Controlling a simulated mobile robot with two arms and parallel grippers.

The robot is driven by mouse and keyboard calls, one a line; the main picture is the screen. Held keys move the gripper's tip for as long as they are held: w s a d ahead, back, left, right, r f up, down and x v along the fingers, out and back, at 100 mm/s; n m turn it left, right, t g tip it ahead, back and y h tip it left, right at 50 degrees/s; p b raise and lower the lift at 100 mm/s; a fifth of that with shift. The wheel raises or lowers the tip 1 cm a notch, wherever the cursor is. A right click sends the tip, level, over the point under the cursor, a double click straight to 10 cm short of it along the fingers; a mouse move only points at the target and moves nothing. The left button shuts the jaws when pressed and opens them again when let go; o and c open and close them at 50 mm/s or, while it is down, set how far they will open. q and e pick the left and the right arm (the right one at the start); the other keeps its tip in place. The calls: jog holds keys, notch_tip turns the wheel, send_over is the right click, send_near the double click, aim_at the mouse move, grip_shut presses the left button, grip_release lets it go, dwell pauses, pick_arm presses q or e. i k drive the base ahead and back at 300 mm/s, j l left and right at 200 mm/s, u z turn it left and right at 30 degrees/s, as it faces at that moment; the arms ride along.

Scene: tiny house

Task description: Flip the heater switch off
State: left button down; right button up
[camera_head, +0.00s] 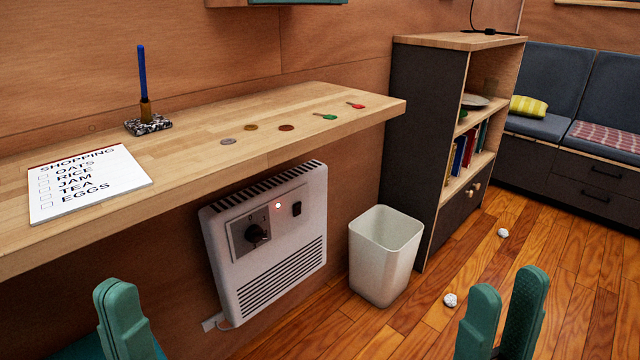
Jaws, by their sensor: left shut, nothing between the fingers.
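A white wall heater (310,232) is mounted below the wooden shelf. On its face are a dark round dial (257,234), a small lit red lamp (278,205) and a small black rocker switch (296,208). The switch's exact position is too small to tell. My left gripper (117,290) is shut and empty at the lower left, apart from the heater and in front of it. My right gripper (509,283) is open and empty at the lower right, to the right of the heater.
The wooden shelf (210,140) overhangs the heater and holds a shopping list (88,182), a blue pen in a stand (143,75), coins and keys. A white bin (385,262) stands right of the heater, beside a dark bookcase (407,130). Crumpled paper balls (450,300) lie on the floor.

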aim_at(297, 207)
jog(key=i+l+u, duration=0.1)
jog(key=l, duration=0.25)
jog(key=i+l, duration=0.3)
jog(key=i+l+u, duration=0.15)
jog(key=l, duration=0.25)
jog(key=i+l+u, duration=0.1)
jog(key=i+l, duration=0.15)
jog(key=l, duration=0.1)
